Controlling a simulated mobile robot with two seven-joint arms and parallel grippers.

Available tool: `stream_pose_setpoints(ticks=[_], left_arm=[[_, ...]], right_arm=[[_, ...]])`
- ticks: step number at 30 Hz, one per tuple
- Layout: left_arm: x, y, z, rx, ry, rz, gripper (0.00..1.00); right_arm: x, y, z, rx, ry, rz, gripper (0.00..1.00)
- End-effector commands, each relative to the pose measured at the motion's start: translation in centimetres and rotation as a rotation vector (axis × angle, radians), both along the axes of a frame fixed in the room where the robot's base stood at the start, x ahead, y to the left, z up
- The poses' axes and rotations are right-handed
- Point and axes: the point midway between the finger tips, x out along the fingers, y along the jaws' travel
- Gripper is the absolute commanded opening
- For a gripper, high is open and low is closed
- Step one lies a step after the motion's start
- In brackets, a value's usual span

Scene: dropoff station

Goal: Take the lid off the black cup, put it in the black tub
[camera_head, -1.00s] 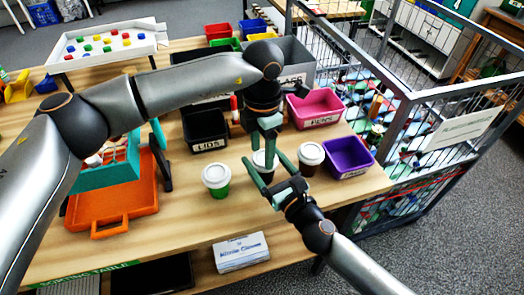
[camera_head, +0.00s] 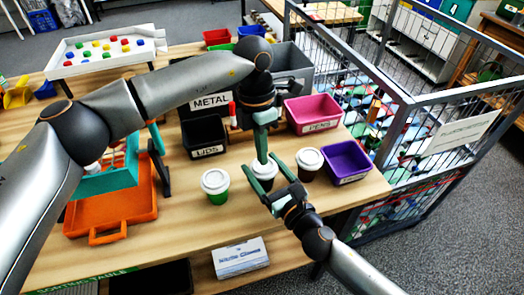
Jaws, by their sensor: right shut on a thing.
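Three white-lidded cups stand in a row on the wooden table. The middle cup (camera_head: 264,171) is largely hidden by my grippers, and its body looks dark. My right gripper (camera_head: 263,175) is shut around this middle cup from the front. My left gripper (camera_head: 262,160) points down from above, its fingertips at the white lid. I cannot tell whether its fingers are closed on the lid. The black tub (camera_head: 190,148) labelled LIDS stands behind and left of the cups and looks empty.
A green cup (camera_head: 216,186) stands left and a dark brown cup (camera_head: 309,163) right of the middle one. A purple tub (camera_head: 348,160) and pink tub (camera_head: 314,110) are at the right. An orange tray (camera_head: 112,205) lies left. A metal cage (camera_head: 425,130) borders the table.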

Motion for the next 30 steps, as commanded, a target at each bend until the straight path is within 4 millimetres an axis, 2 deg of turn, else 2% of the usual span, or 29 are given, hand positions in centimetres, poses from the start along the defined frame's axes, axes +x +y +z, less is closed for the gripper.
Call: stream_pose_setpoints(ticks=[16,30], left_arm=[[0.0,0.1,1.1,0.069,-0.115,0.0,0.0],[0.1,0.1,1.2,0.074,-0.121,0.002,0.01]], right_arm=[[0.0,0.0,0.1,0.001,-0.002,0.001,0.0],[0.0,0.0,0.1,0.002,-0.003,0.0,0.0]])
